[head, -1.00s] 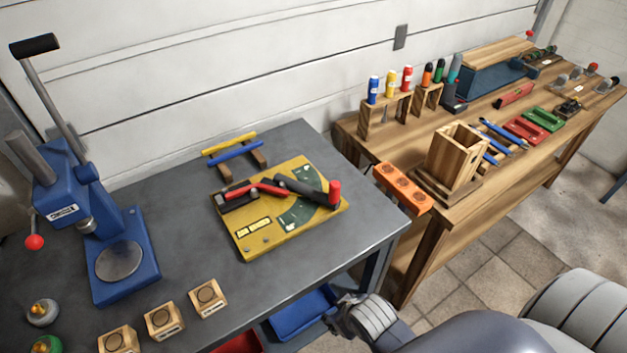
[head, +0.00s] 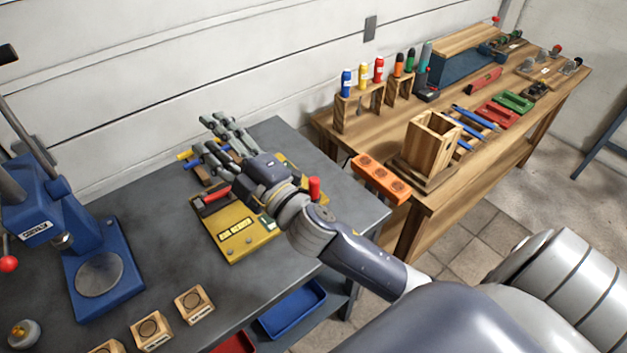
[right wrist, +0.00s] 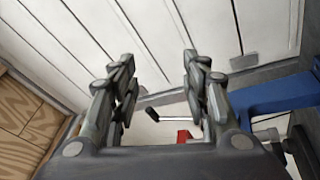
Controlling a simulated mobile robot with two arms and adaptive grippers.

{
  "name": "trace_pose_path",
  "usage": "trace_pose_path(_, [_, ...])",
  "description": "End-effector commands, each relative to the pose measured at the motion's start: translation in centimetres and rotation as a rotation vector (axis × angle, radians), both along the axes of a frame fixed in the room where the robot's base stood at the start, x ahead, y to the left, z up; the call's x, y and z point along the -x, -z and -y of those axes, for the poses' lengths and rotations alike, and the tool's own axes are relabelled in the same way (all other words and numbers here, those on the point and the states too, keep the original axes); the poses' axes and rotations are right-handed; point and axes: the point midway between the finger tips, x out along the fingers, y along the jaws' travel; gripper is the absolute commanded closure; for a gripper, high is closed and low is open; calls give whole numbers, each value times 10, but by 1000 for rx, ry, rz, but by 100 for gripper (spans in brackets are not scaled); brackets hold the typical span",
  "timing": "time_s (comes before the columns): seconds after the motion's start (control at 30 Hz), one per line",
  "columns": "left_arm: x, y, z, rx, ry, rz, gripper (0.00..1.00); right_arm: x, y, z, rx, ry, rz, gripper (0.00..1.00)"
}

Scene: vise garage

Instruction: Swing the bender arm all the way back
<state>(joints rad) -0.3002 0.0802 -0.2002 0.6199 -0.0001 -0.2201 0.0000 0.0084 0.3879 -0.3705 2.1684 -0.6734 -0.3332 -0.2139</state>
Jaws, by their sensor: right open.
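The bender is a yellow board (head: 238,238) on the grey bench, partly hidden by my right arm. A red bar (head: 216,196) shows at its left. The red upright grip (head: 314,188) of the bender arm shows at the right end, just behind my right wrist in the picture; the dark arm itself is hidden. My right gripper (head: 208,140) is open and empty above the board's far side, its fingers pointing at the wall. In the right wrist view its two fingers (right wrist: 155,80) stand apart with nothing between them. My left gripper is not in view.
A blue press (head: 103,270) stands at the left of the grey bench (head: 185,255). Blue and yellow bars (head: 184,155) lie behind the bender. Wooden blocks (head: 194,304) line the front edge. A wooden bench (head: 400,210) with an orange block (head: 381,179) adjoins at right.

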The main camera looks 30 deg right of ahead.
Motion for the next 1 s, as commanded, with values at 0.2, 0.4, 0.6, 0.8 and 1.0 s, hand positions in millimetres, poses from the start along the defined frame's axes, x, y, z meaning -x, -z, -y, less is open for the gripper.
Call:
trace_pose_path(0.2, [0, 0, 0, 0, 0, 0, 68, 19, -58, -88, 478, -302, 466, 57])
trace_pose_path(0.4, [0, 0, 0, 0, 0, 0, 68, 47, -26, -136, 971, -603, 780, 57])
trace_pose_path(0.6, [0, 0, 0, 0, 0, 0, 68, 50, 50, -109, 1492, -941, 921, 57])
trace_pose_path(0.8, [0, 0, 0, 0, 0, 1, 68, 29, 107, 1, 1980, -1321, 816, 57])
trace_pose_path(1.0, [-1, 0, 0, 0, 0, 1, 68, 21, 107, 128, 2267, -1649, 511, 57])
